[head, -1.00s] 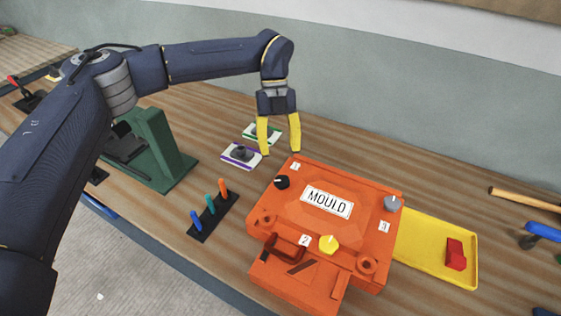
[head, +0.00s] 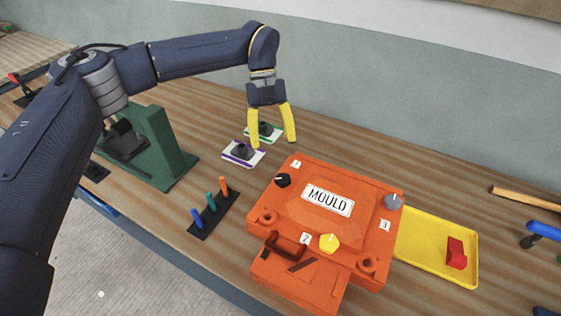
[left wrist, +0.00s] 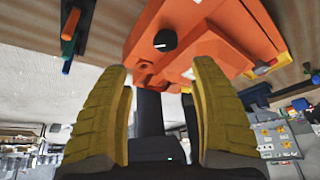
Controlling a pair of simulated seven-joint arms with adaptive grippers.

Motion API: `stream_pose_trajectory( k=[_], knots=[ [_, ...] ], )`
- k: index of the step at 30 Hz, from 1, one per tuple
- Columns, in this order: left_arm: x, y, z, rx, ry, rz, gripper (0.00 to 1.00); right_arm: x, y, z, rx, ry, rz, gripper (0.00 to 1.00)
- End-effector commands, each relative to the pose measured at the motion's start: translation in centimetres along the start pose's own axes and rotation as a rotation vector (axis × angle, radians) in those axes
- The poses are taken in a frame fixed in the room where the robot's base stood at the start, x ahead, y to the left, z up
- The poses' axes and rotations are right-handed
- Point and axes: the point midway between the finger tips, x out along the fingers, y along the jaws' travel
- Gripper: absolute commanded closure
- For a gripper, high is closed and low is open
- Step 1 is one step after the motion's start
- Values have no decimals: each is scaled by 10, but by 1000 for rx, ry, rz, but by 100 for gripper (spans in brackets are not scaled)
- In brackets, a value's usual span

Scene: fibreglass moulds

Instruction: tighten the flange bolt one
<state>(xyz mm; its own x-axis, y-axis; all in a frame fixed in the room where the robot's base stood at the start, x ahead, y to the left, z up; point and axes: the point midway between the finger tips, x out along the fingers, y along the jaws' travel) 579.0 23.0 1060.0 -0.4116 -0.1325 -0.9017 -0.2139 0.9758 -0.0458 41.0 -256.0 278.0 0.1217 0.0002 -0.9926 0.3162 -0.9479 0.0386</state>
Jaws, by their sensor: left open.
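The orange mould (head: 300,220) sits on the bench and carries three numbered knob-like bolts. Bolt one, a black knob (head: 283,180) with a white mark, is at the mould's back left corner beside label 1. It also shows in the left wrist view (left wrist: 165,40), beyond the fingertips. The yellow bolt (head: 329,243) is by label 2, and the grey bolt (head: 393,202) is by label 3. My left gripper (head: 272,143) is open and empty, up and left of bolt one and apart from it. My right gripper is not in view.
A rack with blue, teal and orange pegs (head: 212,209) stands left of the mould. Two cards with black knobs (head: 240,152) lie behind it. A green stand (head: 160,150) is at left. A yellow tray (head: 440,262) with a red block (head: 456,253) is at right.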

Motion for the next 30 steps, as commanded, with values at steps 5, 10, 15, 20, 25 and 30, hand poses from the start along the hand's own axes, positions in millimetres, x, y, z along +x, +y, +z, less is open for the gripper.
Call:
stream_pose_trajectory(
  k=[5,10,15,20,25,30],
  knots=[
    [0,23,-14,-62,-5,-95,38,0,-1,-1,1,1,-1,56],
    [-10,37,-24,-246,-44,-176,38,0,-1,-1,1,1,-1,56],
    [-24,49,-35,-485,-85,-273,38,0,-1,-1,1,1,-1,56],
    [-39,53,-45,-715,-108,-363,38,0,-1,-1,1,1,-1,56],
    [-48,49,-53,-913,-110,-431,38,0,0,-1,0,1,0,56],
    [-48,48,-51,-1066,-91,-457,38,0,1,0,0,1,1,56]
  ],
)
